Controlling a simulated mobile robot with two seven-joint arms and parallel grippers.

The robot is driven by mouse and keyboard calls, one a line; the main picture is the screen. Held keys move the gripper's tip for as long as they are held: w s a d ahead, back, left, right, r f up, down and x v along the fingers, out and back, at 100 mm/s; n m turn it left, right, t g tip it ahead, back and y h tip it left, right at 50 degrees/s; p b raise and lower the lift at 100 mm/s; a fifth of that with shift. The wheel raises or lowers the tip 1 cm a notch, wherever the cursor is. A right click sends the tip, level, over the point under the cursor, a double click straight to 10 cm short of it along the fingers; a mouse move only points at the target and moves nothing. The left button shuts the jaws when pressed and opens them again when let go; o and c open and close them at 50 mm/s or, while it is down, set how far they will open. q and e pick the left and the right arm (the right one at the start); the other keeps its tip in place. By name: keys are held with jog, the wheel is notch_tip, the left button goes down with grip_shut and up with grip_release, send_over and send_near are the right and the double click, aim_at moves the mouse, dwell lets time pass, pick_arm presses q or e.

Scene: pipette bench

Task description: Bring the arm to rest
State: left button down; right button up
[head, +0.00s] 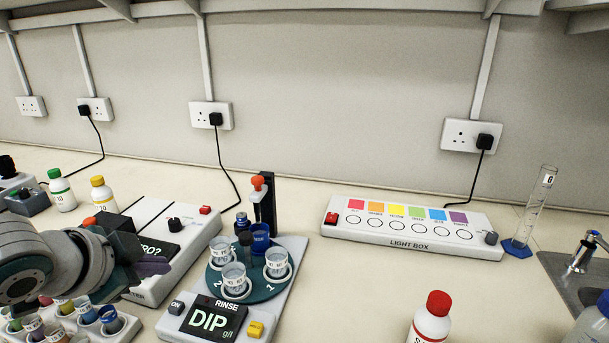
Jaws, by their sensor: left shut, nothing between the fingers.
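My left gripper (152,267) is at the lower left of the head view, its arm coming in from the left edge. Its fingers are shut with nothing visible between them, and they point right. It hangs over the front of a white meter box (150,221) and behind a rack of small coloured vials (118,332). The gripper covers part of the box's display. Whether it touches the box cannot be told. My right gripper is not in view.
Right of the gripper stands a rinse station (285,262) with several cups on a round turntable. A light box (412,229), a measuring cylinder (532,205) and a sink (582,285) are farther right. A red-capped bottle (431,320) stands at the front. The bench between the rinse station and light box is clear.

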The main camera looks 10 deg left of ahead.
pick_arm(q)
jog(key=s+d+n+g+h, duration=0.1)
jog(key=s+d+n+g, duration=0.2)
jog(key=s+d, duration=0.9)
jog(key=s+a+r+n+g, duration=0.2)
jog(key=s+r+n, duration=0.15)
jog(key=s, duration=0.95)
notch_tip(320, 180, up, 33)
jog(key=p, duration=3.3)
jog(key=shift+s+r+y, duration=0.2)
jog(key=shift+s+y, duration=0.1)
